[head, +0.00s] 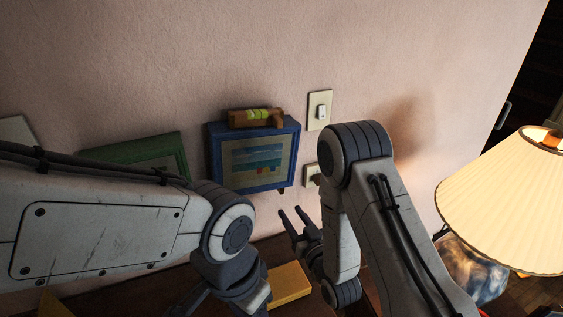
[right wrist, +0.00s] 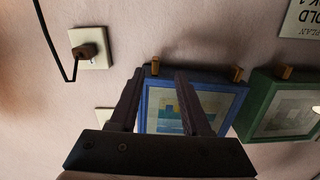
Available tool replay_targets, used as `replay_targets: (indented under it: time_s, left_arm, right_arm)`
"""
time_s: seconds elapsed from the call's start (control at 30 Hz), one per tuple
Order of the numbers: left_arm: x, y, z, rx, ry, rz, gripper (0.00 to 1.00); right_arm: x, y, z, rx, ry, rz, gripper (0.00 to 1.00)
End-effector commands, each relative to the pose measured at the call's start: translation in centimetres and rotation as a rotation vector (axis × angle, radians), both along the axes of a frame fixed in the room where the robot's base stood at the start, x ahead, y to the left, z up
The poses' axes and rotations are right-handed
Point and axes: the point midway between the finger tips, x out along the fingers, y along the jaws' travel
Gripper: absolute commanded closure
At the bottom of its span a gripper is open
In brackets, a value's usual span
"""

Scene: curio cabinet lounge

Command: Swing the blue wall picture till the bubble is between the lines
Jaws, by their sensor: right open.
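The blue wall picture (head: 213,160) hangs on the pink wall in the middle of the head view. A wooden spirit level (head: 235,119) with a yellow-green vial (head: 258,114) sits along its top edge; the bubble and lines are too small to tell. My right gripper (head: 291,212) is open and empty, below the picture's lower right corner. In the right wrist view the blue picture (right wrist: 195,87) appears upside down beyond the open fingers (right wrist: 160,73), with small wooden blocks (right wrist: 237,73) at its lower edge. My left gripper (head: 188,301) is low, largely hidden by its arm and the frame edge.
A green-framed picture (head: 176,144) hangs to the left, partly behind my left arm. A light switch (head: 319,109) and an outlet with a plug (right wrist: 86,51) are to the right. A lit lamp (head: 505,205) stands at the right. A yellow box (head: 290,285) lies below.

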Motion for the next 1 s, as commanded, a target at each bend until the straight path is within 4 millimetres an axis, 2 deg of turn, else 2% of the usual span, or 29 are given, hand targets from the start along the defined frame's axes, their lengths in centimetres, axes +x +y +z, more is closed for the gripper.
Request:
replay_targets:
  time_s: [0.03,0.17,0.27,0.5,0.7,1.0]
  left_arm:
    - [0.0,0.0,0.9,0.001,0.001,0.000,0.50]
    - [0.0,0.0,1.3,0.001,0.001,0.000,0.50]
    - [0.0,0.0,1.8,0.001,0.001,0.000,0.50]
    - [0.0,0.0,3.4,0.001,0.001,0.000,0.50]
    - [0.0,0.0,4.2,0.000,0.000,0.000,0.50]
    - [0.0,0.0,4.5,0.000,0.000,0.001,0.50]
  right_arm:
    - [-0.1,-0.4,0.8,0.012,-0.015,-0.006,0.53]
    - [0.1,-0.7,1.3,0.027,-0.043,-0.013,0.53]
    - [1.2,-0.4,1.4,0.028,-0.047,-0.015,0.53]
    - [5.4,1.1,1.5,0.028,-0.046,-0.019,0.53]
    - [8.1,2.4,1.3,0.027,-0.045,-0.016,0.53]
    - [9.4,3.1,1.1,0.027,-0.043,-0.015,0.53]
